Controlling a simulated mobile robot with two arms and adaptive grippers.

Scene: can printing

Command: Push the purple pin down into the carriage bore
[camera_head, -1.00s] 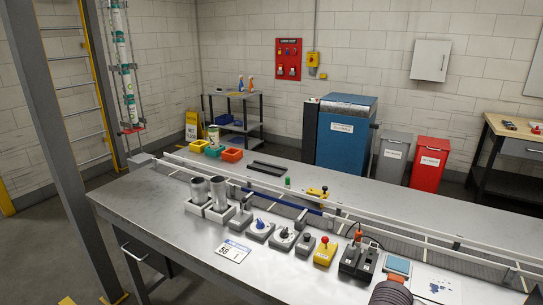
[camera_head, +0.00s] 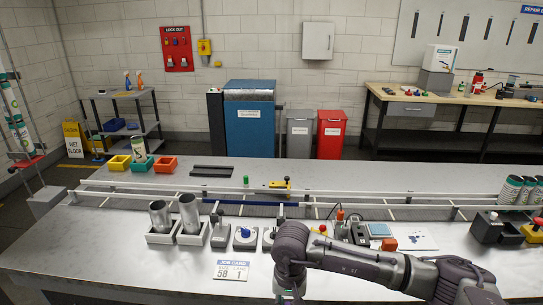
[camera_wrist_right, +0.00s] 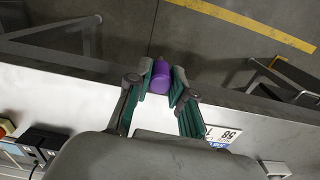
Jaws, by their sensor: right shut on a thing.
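The purple pin (camera_wrist_right: 160,77) shows in the right wrist view between the two green-padded fingers of my right gripper (camera_wrist_right: 158,85). The gripper is shut on it, and the pin is beyond the bench's front edge in that picture, with the floor behind. In the head view my right arm reaches in from the right, and its gripper (camera_head: 290,294) is at the bottom edge, mostly cut off. A yellow block with a dark knob (camera_head: 281,185) sits by the rail at mid bench; I cannot tell if it is the carriage. No bore can be made out. My left gripper is not in view.
Two metal cups (camera_head: 187,212) stand in grey holders at the left of the bench (camera_head: 110,250). A job card (camera_head: 233,270) lies near the front. Control boxes (camera_head: 359,232) stand behind my arm. Long rails (camera_head: 400,207) cross the bench. The front left is clear.

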